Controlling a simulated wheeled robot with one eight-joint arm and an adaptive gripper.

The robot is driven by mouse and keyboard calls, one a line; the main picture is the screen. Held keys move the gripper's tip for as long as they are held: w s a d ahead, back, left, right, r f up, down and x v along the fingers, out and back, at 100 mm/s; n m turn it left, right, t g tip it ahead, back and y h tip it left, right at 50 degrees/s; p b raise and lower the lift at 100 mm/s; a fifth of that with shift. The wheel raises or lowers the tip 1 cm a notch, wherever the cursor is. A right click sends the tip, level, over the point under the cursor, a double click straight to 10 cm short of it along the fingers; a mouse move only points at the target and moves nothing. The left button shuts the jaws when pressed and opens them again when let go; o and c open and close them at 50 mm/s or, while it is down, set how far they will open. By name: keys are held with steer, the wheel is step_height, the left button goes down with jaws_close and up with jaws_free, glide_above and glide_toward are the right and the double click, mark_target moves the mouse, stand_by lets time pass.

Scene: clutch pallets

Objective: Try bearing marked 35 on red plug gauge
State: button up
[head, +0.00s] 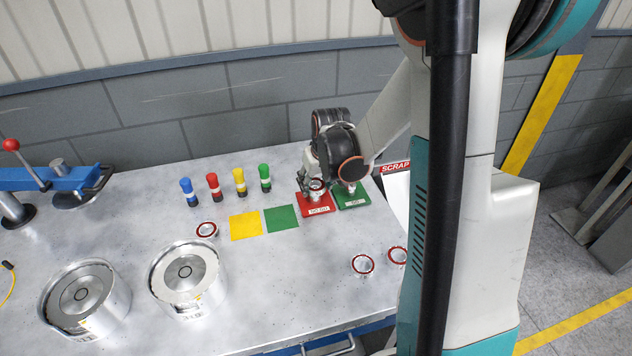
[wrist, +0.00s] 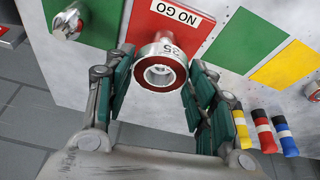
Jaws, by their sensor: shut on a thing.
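The bearing marked 35 (wrist: 162,65) is a silver ring with a red face ring, between the fingers of my gripper (wrist: 158,85). In the head view my gripper (head: 315,190) is shut on it over the red plate (head: 317,207) labelled NO GO. A pale grey shape shows in its bore; I cannot tell whether a post is inside or how high the bearing sits. A silver post (wrist: 68,22) stands on the green plate beside it. A separate red-and-black handled gauge (head: 214,187) stands upright in the row behind.
Blue (head: 188,191), yellow (head: 239,182) and green (head: 265,177) gauges stand in that row. Yellow (head: 245,226) and green (head: 281,218) squares lie in front. Loose bearings (head: 206,230) (head: 363,264) (head: 397,256) and two metal drums (head: 187,280) (head: 85,298) are nearer. A SCRAP sign (head: 394,167) is at right.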

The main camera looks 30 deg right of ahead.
steer(key=shift+f, duration=0.1)
stand_by(0.3)
steer(key=o, duration=1.4)
steer(key=shift+o, duration=0.2)
steer(key=o, duration=0.5)
steer(key=shift+o, duration=0.2)
step_height(320, 180, up, 9)
steer(key=p, duration=0.6)
